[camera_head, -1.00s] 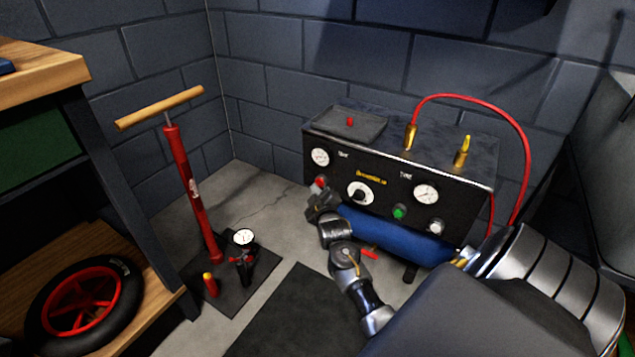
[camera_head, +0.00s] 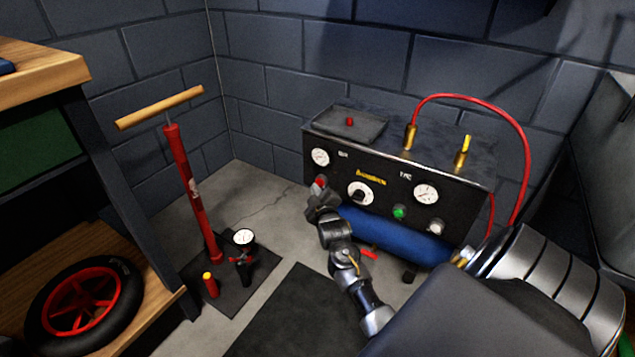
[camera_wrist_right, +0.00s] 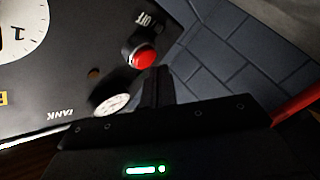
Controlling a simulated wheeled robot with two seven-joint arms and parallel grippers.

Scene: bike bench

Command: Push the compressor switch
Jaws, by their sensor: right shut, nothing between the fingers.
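The compressor (camera_head: 470,195) stands against the wall, with a black front panel and a blue tank. Its red switch (camera_head: 319,181) is at the panel's left end, below a white gauge. The red switch (camera_wrist_right: 143,60) also shows in the wrist view beside an ON/OFF label. My right gripper (camera_head: 317,190) is shut and empty, its tips just in front of and below the switch. In the wrist view my right gripper's fingers (camera_wrist_right: 158,78) are close to the switch. I cannot tell whether they touch it. My left gripper is not in view.
A red hose (camera_head: 525,120) loops over the compressor's right side. A red floor pump (camera_head: 190,195) with a wooden handle stands at the left. A workbench (camera_head: 45,68) with a wheel (camera_head: 85,300) on its lower shelf is at far left.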

